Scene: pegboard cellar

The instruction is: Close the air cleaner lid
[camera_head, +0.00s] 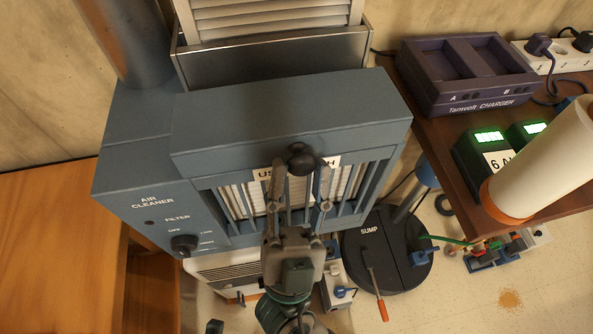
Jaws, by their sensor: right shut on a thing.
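The air cleaner (150,180) is a blue-grey box at the left and middle, with a filter dial (184,245) on its front left. Its wide blue-grey lid section (290,110) stands over a barred front with pale filter pleats behind. A round black knob (302,157) is at the lid's front middle, beside a partly hidden white label. My right gripper (302,172) comes up from the bottom, its fingers on either side of the knob, shut on it. I cannot tell how far open the lid is. My left gripper is not in view.
A metal-framed box with a pale slatted piece (272,12) stands behind the lid. A purple charger (465,75) and a white roll (545,155) are on the brown bench at right. A black sump cover (385,255) lies on the floor; a wooden surface (50,240) fills the left.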

